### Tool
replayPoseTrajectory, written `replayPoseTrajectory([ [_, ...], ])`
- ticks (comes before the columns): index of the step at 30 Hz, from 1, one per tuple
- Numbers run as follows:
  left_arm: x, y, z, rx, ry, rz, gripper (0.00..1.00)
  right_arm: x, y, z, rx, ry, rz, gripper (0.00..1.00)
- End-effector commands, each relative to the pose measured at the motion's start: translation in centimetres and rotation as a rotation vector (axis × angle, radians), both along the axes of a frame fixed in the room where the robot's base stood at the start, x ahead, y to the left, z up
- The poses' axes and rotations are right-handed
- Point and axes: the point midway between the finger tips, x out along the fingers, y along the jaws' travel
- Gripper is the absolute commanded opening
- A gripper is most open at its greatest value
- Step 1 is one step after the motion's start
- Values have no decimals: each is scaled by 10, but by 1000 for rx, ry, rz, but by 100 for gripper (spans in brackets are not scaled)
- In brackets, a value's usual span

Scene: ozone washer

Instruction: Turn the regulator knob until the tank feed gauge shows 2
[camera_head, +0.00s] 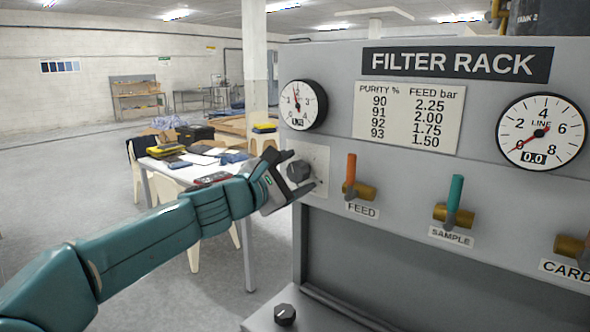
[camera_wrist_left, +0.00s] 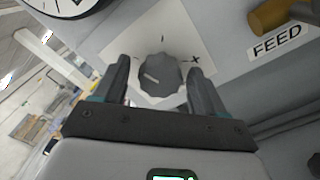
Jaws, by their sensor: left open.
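The regulator knob (camera_head: 298,171) is dark, on a pale plate at the left of the filter rack's front. In the left wrist view the ridged knob (camera_wrist_left: 158,75) has a light pointer mark aimed left and slightly up. My left gripper (camera_head: 300,172) is open, with one finger on each side of the knob. In the wrist view a gap shows between each finger and the knob; contact is unclear. The small round gauge (camera_head: 303,105) above the knob has a red needle pointing nearly straight up; its digital readout is too blurred to read surely. My right gripper is not in view.
A purity and feed table (camera_head: 408,117) is on the panel. The orange FEED lever (camera_head: 351,176) is just right of the knob, then the teal SAMPLE lever (camera_head: 455,200). The LINE gauge (camera_head: 541,131) reads 0.0. Another black knob (camera_head: 285,314) sits on a lower ledge.

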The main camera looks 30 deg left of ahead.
Motion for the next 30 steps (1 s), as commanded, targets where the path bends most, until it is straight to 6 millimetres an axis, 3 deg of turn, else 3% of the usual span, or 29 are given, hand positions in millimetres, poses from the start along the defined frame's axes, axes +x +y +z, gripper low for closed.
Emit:
replayPoseTrajectory([
  [10,4,0,0,-1,0,0,68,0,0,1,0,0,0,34],
  [15,4,0,0,-1,0,0,15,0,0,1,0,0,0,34],
  [30,4,-1,0,-49,3,-1,15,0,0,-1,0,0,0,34],
])
